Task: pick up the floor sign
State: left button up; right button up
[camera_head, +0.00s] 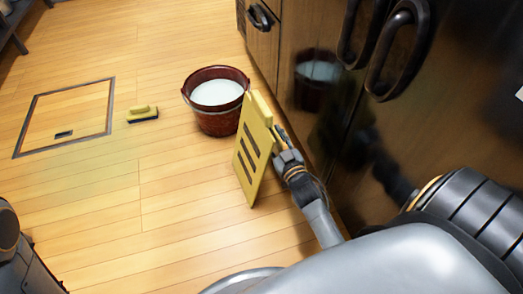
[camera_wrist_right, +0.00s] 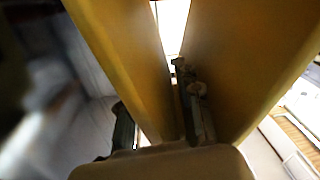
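The yellow floor sign (camera_head: 251,152), with dark slots in its face, is in front of the dark cabinet in the head view. My right gripper (camera_head: 284,143) is at its right side, near the upper part. In the right wrist view the sign's two panels (camera_wrist_right: 225,60) spread to either side. One finger of my right gripper (camera_wrist_right: 155,115) is between the panels and the other is outside the left panel, so it appears shut on that panel. Whether the sign's lower edge touches the floor is unclear. My left gripper is out of view.
A dark red bucket (camera_head: 213,121) with whitish liquid stands just behind the sign. A yellow and black brush (camera_head: 142,114) lies on the wood floor. A framed floor hatch (camera_head: 70,108) is at left. Dark cabinets with handles (camera_head: 398,48) line the right.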

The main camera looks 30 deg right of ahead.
jog(key=shift+c, duration=0.4)
grip_shut()
jog(key=shift+w+r, duration=0.1)
jog(key=shift+r, duration=0.15)
